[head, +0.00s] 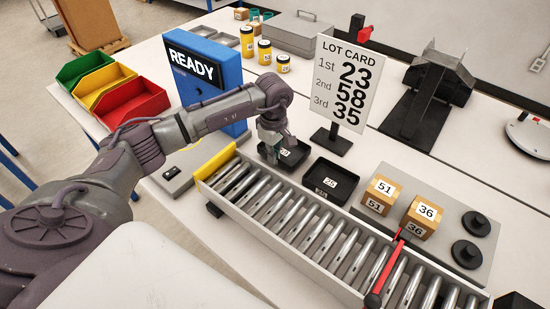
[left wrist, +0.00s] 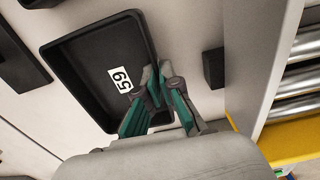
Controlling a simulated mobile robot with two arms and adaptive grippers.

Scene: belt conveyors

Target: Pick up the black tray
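A black tray (head: 296,163) with a white number label lies on the white table, just behind the roller conveyor. In the left wrist view the tray (left wrist: 84,62) shows its inner floor with a label that reads 59. My left gripper (head: 271,147) reaches down at the tray's left side. In the left wrist view its green and grey fingers (left wrist: 158,76) are close together, one on each side of the tray wall, shut on it. I cannot tell whether the tray is lifted. A second black tray (head: 331,182) lies to the right. My right gripper is not in view.
The roller conveyor (head: 281,216) with a yellow end runs in front of the trays. The LOT CARD stand (head: 331,141) is close behind. Numbered boxes (head: 381,195) stand on a grey plate at right.

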